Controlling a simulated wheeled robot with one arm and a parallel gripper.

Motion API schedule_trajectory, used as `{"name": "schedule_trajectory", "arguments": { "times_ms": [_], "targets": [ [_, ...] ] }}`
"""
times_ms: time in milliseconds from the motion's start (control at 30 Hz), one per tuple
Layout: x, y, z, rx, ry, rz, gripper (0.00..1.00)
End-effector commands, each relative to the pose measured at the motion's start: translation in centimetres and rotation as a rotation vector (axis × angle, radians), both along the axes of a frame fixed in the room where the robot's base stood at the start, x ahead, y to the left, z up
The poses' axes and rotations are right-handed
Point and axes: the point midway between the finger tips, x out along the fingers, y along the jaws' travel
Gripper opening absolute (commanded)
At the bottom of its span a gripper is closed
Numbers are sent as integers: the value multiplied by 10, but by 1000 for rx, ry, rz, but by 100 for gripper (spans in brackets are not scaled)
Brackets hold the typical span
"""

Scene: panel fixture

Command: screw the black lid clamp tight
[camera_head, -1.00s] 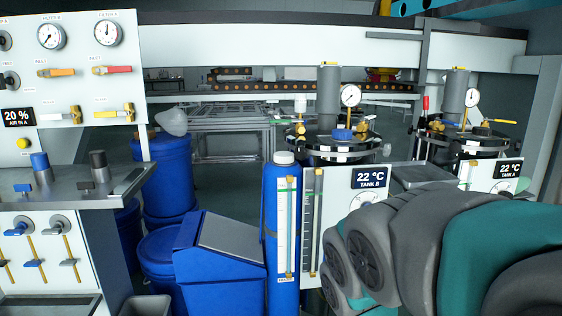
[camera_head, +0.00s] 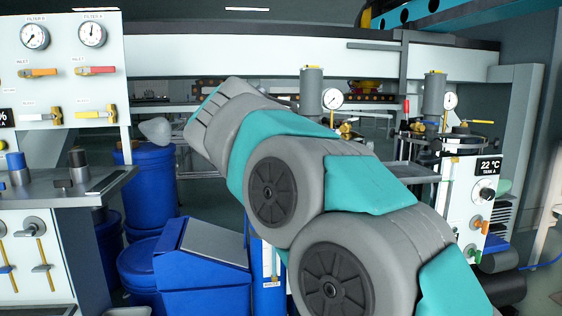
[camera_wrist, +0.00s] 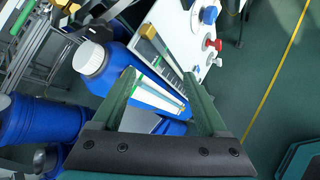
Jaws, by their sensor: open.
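The black lid clamp cannot be singled out in either view. Tank A's lid (camera_head: 470,144) shows at the right of the head view, with small dark and brass fittings too small to tell apart. Tank B's lid is mostly hidden behind my arm; its grey cylinder (camera_head: 312,92) and round gauge (camera_head: 332,99) rise above it. My gripper (camera_wrist: 159,76) shows in the wrist view, its two green fingers apart with nothing held. Beyond the fingers are a blue bottle (camera_wrist: 118,68) and a white scale. In the head view I cannot make out the fingers.
Blue drums (camera_head: 150,188) and a blue bin (camera_head: 203,258) stand left of my arm. A white valve panel (camera_head: 68,70) and a grey shelf (camera_head: 80,190) are at the far left. Green floor (camera_wrist: 262,60) with a yellow line lies open at the wrist view's right.

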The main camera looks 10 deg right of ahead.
Motion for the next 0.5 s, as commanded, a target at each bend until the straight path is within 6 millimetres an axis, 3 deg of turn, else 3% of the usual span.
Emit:
{"name": "schedule_trajectory", "arguments": {
  "times_ms": [100, 300, 500],
  "targets": [
    [27, 18, 25, -147, -24, 75, 76],
    [42, 29, 59, -301, -39, 119, 76],
    [52, 25, 61, -330, -38, 125, 76]
  ]
}}
